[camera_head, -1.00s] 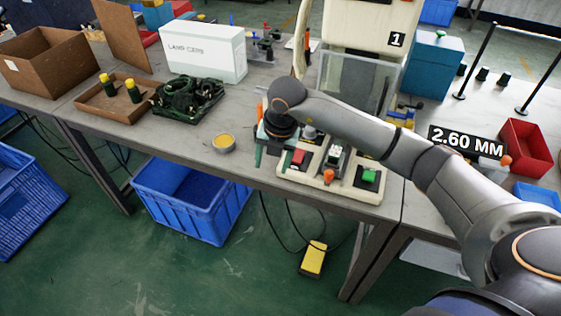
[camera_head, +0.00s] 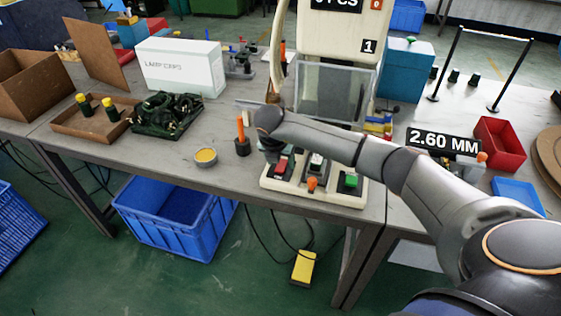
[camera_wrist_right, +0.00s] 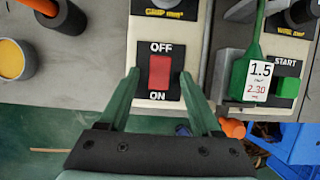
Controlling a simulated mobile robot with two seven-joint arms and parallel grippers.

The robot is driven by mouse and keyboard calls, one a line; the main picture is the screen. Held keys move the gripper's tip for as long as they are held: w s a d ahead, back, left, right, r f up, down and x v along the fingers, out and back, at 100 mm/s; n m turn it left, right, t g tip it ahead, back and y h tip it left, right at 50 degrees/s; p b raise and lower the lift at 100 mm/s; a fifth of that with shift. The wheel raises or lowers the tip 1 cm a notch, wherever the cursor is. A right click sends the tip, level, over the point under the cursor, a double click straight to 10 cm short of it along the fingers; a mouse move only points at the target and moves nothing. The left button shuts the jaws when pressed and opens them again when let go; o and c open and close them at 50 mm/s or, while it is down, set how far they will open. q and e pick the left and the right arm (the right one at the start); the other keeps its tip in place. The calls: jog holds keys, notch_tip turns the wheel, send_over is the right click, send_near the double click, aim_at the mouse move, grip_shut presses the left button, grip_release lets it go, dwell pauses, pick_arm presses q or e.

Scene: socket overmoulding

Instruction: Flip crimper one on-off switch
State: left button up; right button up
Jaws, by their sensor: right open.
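Crimper one's control base (camera_head: 345,197) stands at the table's front edge, under the upright body with a "1" label (camera_head: 369,46). In the right wrist view the red switch (camera_wrist_right: 160,72) has OFF printed above and ON below. My right gripper (camera_wrist_right: 160,78) is open, with one green finger on each side of the switch and nothing held. Whether the fingertips touch the panel cannot be told. My left gripper is not in view.
A green START button (camera_wrist_right: 287,88) and a green tagged part (camera_wrist_right: 250,75) sit right of the switch. An orange knob (camera_head: 312,184) is at the base's front. An orange-handled tool in a black holder (camera_head: 242,147) and a yellow-filled tin (camera_head: 205,156) stand to the left.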

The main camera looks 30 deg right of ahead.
jog(key=shift+w+d+f, duration=0.1)
jog(key=shift+f, duration=0.35)
grip_shut()
dwell(0.3)
